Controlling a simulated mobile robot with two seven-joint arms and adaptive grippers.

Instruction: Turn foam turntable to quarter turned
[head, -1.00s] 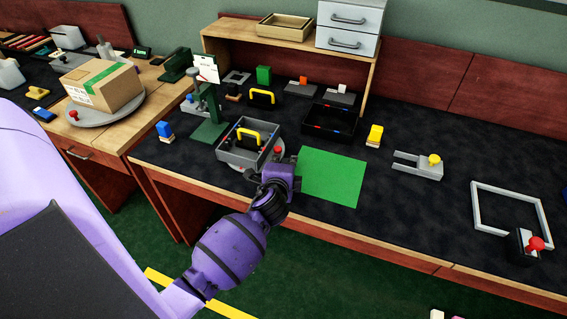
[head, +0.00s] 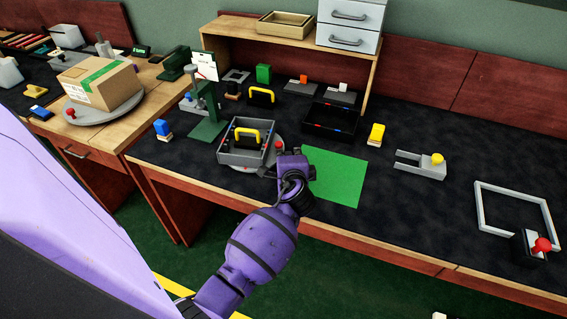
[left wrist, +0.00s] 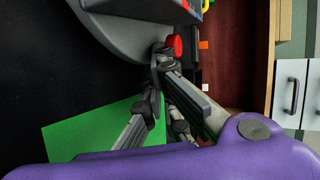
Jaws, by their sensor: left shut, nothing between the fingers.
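The turntable is a grey disc (head: 243,171) on the black bench top, bearing a grey tray (head: 240,158) with a yellow handle (head: 246,132). Its red knob (head: 279,145) is at the right rim. In the left wrist view, the disc (left wrist: 125,38) is at the top and the red knob (left wrist: 174,45) is beside the fingertips. My left gripper (head: 268,171) is shut and empty at the disc's right front edge. Its fingertips (left wrist: 161,55) are close against the knob; I cannot tell whether they touch. My right gripper is not in view.
A green mat (head: 334,177) lies just right of my left gripper. A dark green stand (head: 207,129) is left of the tray, and a black tray (head: 330,134) is behind. Another turntable (head: 100,116) with a cardboard box (head: 99,84) is on the left bench.

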